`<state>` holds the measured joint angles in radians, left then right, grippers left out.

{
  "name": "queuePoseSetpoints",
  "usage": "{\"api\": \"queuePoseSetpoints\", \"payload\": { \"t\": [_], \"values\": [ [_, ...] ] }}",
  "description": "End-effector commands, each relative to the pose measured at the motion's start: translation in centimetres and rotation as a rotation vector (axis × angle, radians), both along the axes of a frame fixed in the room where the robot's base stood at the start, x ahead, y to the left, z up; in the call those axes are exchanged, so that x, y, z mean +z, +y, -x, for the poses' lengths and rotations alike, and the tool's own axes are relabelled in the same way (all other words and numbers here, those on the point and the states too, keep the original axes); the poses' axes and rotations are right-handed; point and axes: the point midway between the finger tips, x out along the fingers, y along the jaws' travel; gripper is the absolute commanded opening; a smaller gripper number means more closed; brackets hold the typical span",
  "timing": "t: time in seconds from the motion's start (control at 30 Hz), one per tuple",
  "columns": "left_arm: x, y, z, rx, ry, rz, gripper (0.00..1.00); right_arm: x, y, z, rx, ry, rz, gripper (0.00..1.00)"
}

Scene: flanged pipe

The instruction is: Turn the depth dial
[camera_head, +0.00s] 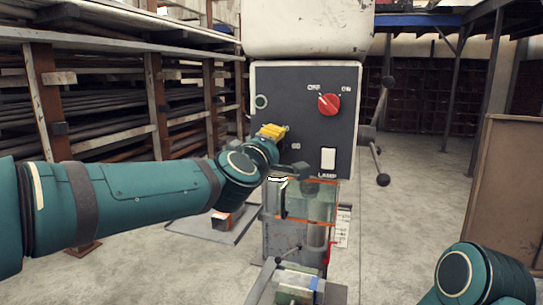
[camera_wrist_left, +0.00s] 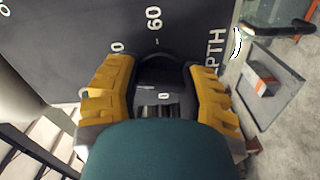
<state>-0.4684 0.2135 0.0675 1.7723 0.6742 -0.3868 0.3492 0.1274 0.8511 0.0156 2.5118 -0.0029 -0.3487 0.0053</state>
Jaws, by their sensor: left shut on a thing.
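The black depth dial (camera_wrist_left: 160,72) shows in the left wrist view on the dark panel, with the marking 60 above it and the letters PTH to its right. My left gripper (camera_head: 272,131) has its yellow fingers on either side of the dial and is shut on it. In the head view the dial is hidden behind my left gripper and wrist. A small 0 shows low between the fingers in the wrist view. My right gripper is not in view.
Ball-ended levers (camera_head: 383,179) stick out at right. A shelf rack stands at left.

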Motion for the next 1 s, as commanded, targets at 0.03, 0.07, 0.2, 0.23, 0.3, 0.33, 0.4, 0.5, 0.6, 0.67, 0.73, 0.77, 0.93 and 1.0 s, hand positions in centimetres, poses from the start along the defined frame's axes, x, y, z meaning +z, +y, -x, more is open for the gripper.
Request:
{"api": "queuePoseSetpoints", "payload": {
  "t": [0.03,0.07,0.2,0.23,0.3,0.33,0.4,0.5,0.6,0.67,0.73,0.77,0.93,1.0],
  "values": [
    [0.0,0.2,-0.1,0.004,0.010,0.046,0.07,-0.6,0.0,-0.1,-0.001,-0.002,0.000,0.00],
    [0.0,0.2,-0.1,0.004,0.018,0.073,0.07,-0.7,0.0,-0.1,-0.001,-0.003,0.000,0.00],
    [0.0,0.1,0.0,0.003,0.059,0.200,0.07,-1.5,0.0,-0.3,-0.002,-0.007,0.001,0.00],
    [0.0,0.1,0.0,0.003,0.068,0.226,0.07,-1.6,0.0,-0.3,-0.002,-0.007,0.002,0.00],
    [0.0,0.1,0.0,0.002,0.089,0.290,0.07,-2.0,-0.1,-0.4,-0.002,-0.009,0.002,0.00],
    [0.0,0.1,0.0,0.002,0.097,0.316,0.07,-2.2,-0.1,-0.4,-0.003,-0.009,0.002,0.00],
    [0.0,0.1,0.0,0.002,0.117,0.376,0.07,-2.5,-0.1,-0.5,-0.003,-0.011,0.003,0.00],
    [0.0,0.1,0.0,0.002,0.143,0.458,0.07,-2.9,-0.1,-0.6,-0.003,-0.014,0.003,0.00],
    [0.0,0.1,0.0,0.002,0.167,0.530,0.07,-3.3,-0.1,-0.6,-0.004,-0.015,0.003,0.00],
    [0.0,0.2,0.0,0.003,0.180,0.570,0.07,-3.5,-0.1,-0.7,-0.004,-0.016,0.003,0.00],
    [0.0,0.2,-0.1,0.003,0.193,0.612,0.07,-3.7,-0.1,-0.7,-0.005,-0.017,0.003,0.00],
    [0.0,0.2,0.0,0.003,0.198,0.627,0.07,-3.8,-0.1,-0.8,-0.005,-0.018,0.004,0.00],
    [0.1,0.1,0.0,0.002,0.222,0.699,0.07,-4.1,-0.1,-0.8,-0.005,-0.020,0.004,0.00],
    [0.1,0.1,0.0,0.002,0.228,0.717,0.07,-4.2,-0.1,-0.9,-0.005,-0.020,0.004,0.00]
  ]
}}
